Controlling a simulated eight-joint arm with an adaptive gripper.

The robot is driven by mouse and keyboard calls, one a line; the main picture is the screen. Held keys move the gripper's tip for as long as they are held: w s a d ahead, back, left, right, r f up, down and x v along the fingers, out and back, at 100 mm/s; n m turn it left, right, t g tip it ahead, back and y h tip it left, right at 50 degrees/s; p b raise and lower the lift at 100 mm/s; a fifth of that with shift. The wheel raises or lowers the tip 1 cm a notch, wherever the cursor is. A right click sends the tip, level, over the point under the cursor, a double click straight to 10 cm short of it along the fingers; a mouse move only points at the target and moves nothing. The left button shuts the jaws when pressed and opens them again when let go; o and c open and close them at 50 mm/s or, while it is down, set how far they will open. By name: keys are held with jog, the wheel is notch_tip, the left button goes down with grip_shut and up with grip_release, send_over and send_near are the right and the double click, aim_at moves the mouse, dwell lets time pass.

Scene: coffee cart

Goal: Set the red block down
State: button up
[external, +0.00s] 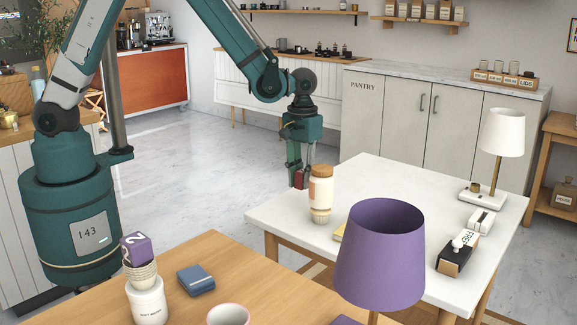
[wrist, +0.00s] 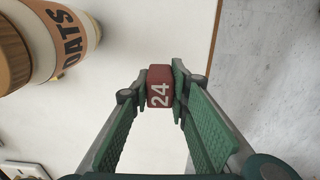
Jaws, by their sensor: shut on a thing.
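The red block (wrist: 160,87), marked "24", is between the two green finger pads of my gripper (wrist: 161,92) in the wrist view. In the external view the red block (external: 299,179) shows at the tips of my gripper (external: 299,172), which points down. My gripper is shut on the block. The block is by the far-left edge of the white table (external: 400,192), just left of a cork-lidded jar (external: 321,190). In the wrist view the white tabletop lies behind most of the block. I cannot tell whether the block touches it.
The jar, labelled "OATS" (wrist: 72,42), stands close to my gripper. A purple lampshade (external: 381,255) rises in front. A white lamp (external: 501,133) and a dark box (external: 457,255) are at the table's right. The middle of the table is clear. Floor (wrist: 268,80) lies past the edge.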

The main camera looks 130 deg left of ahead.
aim_at(301, 202)
jog(key=shift+f, duration=0.5)
jog(key=shift+f, duration=0.1)
jog(key=shift+f+b, duration=0.35)
jog(key=shift+f, duration=1.4)
jog(key=shift+f, duration=0.25)
jog(key=o, duration=0.9)
jog(key=shift+r, duration=0.1)
jog(key=shift+r, duration=0.1)
notch_tip(301, 202, up, 12)
jog(key=shift+r+p, duration=0.1)
jog(key=shift+p, duration=0.85)
